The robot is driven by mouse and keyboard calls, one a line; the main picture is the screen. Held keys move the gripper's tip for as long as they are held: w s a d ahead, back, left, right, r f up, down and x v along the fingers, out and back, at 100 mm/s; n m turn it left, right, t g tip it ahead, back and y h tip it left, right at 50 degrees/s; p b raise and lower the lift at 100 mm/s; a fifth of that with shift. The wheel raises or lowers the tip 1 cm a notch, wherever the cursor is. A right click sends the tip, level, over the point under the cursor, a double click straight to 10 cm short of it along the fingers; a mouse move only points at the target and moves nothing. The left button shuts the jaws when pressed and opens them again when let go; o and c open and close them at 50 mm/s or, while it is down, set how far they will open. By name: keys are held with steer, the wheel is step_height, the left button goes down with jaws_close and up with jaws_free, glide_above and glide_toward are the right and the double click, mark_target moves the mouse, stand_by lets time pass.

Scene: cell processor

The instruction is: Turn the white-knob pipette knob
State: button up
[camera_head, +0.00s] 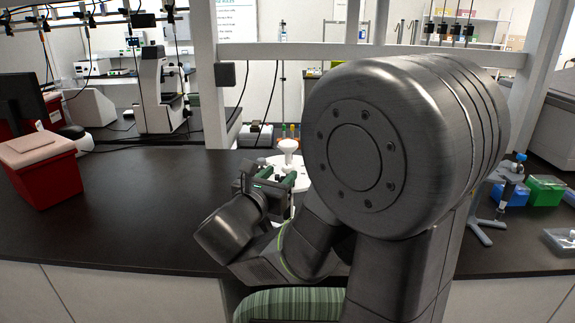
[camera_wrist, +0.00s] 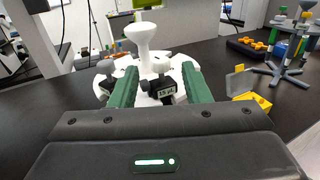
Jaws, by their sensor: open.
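A white flared, knob-like top (camera_wrist: 148,36) stands upright on a round, notched white stand (camera_wrist: 104,84) in the wrist view. The head view also shows the white top (camera_head: 288,146). Dark parts with a small pale label (camera_wrist: 166,93) sit below it; I cannot tell whether they and the white top are the white-knob pipette. My gripper (camera_wrist: 160,70) is open, its two green fingers on either side of the labelled part. Contact is not clear. In the head view my gripper (camera_head: 268,182) is at the stand's near left side, and my arm hides much of the stand.
A green box (camera_head: 545,191) is at the far right. A red box (camera_head: 40,172) is at the left. The dark bench is clear between the red box and my gripper.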

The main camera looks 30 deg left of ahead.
mark_target(285, 169)
steer(key=shift+w+a+p, duration=0.15)
steer(key=shift+w+p, duration=0.05)
steer(key=shift+w, duration=1.15)
steer(key=shift+w+a+p, duration=0.15)
steer(key=shift+w, duration=1.2)
jaws_close()
